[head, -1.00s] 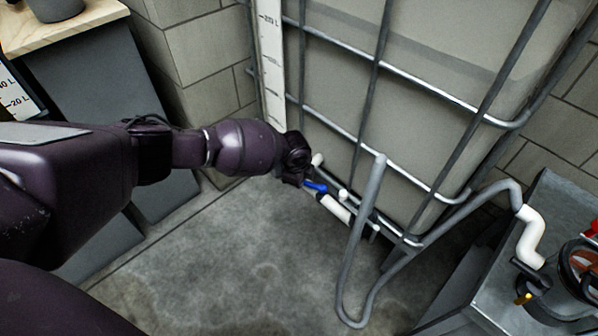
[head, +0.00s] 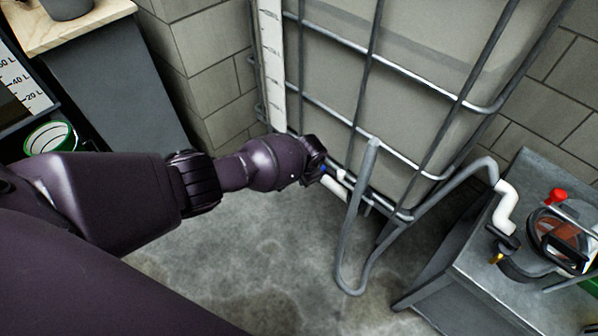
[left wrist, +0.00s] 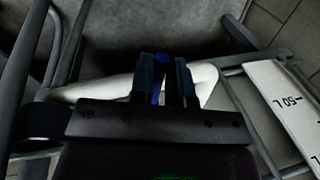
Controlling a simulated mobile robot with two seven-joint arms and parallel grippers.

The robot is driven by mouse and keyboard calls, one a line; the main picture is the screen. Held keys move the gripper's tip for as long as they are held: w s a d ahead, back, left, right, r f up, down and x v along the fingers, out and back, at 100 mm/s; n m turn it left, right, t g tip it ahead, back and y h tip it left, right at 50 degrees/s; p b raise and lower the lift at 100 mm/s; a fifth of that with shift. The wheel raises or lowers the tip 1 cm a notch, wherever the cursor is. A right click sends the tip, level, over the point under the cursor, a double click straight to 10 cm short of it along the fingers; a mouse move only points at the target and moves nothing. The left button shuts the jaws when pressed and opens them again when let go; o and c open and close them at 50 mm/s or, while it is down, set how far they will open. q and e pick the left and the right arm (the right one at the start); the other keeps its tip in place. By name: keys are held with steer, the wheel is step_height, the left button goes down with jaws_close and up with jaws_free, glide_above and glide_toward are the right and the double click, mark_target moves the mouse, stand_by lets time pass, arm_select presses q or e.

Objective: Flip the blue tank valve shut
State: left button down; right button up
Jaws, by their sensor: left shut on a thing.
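The caged tank (head: 415,75) stands at the centre right of the head view. A white outlet pipe (head: 334,187) runs along its foot; it also crosses the left wrist view (left wrist: 95,90). My left gripper (head: 321,167) is at this pipe. In the left wrist view its two dark fingers (left wrist: 162,85) are shut on the blue valve handle (left wrist: 160,72), which shows as a narrow blue strip between them. In the head view the gripper hides nearly all of the handle. My right gripper is in neither view.
A metal table (head: 470,275) at the right carries a pump-like device (head: 555,240) with a red knob. A white scale strip (head: 271,60) stands at the tank's left. The concrete floor (head: 230,260) in front is clear.

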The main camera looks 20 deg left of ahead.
arm_select(q)
steer(key=shift+s+d+n, duration=0.2)
steer(key=shift+d+n, duration=0.2)
steer(key=shift+n, duration=0.3)
steer(key=shift+s+d+n, duration=0.2)
steer(key=shift+d+n, duration=0.2)
steer(key=shift+n, duration=0.3)
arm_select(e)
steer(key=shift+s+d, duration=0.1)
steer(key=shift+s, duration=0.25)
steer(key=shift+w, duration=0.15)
arm_select(q)
steer(key=c, duration=1.1)
jaws_free()
